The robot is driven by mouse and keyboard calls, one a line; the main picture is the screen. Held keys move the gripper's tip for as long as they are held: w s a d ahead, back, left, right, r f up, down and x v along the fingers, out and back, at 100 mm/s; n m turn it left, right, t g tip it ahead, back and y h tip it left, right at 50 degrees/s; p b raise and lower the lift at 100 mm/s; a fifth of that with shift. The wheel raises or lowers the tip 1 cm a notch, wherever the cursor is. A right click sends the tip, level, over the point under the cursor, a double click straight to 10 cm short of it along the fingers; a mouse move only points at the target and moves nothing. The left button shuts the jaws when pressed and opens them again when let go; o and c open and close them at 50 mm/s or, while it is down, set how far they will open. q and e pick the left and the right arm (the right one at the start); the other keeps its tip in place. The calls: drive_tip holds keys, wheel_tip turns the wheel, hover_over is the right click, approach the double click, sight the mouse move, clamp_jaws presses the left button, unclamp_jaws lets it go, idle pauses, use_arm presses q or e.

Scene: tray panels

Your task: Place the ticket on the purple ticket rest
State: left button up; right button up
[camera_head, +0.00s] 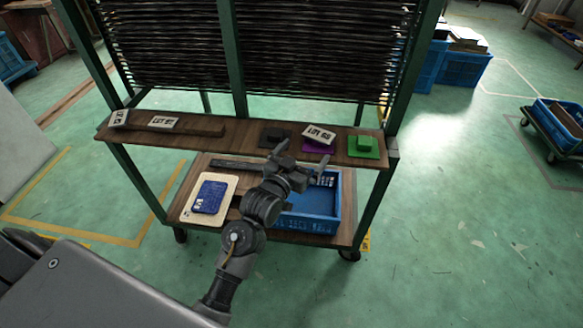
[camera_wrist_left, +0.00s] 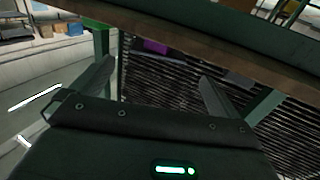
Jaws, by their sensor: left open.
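A white ticket with black "LOT" lettering (camera_head: 319,133) lies tilted over the purple ticket rest (camera_head: 319,147) on the upper shelf. It covers much of the rest; whether it sits fully seated I cannot tell. The rest also shows as a purple patch in the left wrist view (camera_wrist_left: 156,47). My left gripper (camera_head: 302,160) is open, with nothing seen between its fingers. In the head view it appears just in front of and below the purple rest, apart from the ticket. My right gripper is not in view.
A black rest (camera_head: 274,135) and a green rest (camera_head: 364,148) flank the purple one. Another white ticket (camera_head: 163,122) and a small labelled piece (camera_head: 119,118) are at the shelf's left. Below are a blue crate (camera_head: 308,224) and a cream tray (camera_head: 226,184) with a blue card (camera_head: 209,197).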

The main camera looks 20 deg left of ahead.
use_arm(q)
drive_tip(key=s+a, duration=0.1)
drive_tip(key=s, duration=0.6)
drive_tip(key=shift+s+f+b, duration=0.15)
drive_tip(key=shift+s+b, duration=0.15)
drive_tip(key=shift+s, duration=0.05)
drive_tip(key=shift+a, duration=0.1)
